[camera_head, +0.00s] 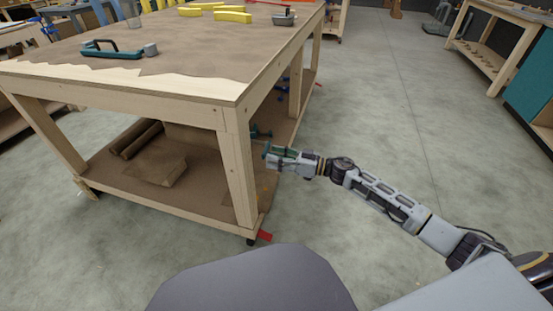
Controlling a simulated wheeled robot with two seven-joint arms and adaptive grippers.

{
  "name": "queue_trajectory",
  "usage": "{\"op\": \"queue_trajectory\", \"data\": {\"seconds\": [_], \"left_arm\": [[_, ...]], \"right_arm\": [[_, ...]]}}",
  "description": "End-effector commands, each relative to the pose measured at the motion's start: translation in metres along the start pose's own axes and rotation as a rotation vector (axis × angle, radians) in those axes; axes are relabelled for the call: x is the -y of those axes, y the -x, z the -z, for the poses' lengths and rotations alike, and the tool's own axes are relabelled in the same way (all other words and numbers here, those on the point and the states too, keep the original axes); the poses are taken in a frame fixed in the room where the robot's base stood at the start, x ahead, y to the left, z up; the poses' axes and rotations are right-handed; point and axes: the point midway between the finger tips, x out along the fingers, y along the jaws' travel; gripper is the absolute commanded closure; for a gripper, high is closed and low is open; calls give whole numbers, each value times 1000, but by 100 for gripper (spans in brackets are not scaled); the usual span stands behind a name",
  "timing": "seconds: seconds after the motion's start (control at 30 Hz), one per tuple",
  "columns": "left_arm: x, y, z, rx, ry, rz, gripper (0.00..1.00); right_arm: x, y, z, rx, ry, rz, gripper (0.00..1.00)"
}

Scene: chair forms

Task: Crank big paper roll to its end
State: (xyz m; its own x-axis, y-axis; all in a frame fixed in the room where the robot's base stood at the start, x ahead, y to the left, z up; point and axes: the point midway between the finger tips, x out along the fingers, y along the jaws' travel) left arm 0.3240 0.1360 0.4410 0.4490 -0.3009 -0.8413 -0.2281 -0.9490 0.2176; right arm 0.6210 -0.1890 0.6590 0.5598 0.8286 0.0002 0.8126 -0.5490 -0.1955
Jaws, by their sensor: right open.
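My right gripper (268,153) is open beside the near right leg of the wooden workbench (236,165), at the height of the space under its top. A small dark teal part (261,133) shows just behind the gripper, partly hidden; I cannot tell whether it is a crank handle or whether the gripper touches it. Brown rolls (137,139) lie on the lower shelf, and brown paper with a torn front edge (150,75) covers the bench top. I cannot tell which is the big paper roll. My left gripper is out of view.
A teal clamp-like tool (118,49), yellow blocks (232,16) and a grey tool (284,18) are on the bench top. A red caster lever (265,236) sticks out at the near right leg. The concrete floor (400,130) to the right is clear, with another bench (490,65) beyond.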

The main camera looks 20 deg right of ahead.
Motion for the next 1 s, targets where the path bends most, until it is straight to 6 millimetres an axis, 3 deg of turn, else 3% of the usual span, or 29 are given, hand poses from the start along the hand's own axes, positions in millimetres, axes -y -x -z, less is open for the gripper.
{"op": "queue_trajectory", "data": {"seconds": [0.27, 0.6, 1.0], "left_arm": [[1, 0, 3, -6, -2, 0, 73], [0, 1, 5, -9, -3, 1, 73], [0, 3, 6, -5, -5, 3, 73]], "right_arm": [[0, 0, 0, 0, 0, 0, 55], [0, 0, 0, 0, 0, 0, 99], [0, 0, -2, 1, 19, -1, 100]]}}
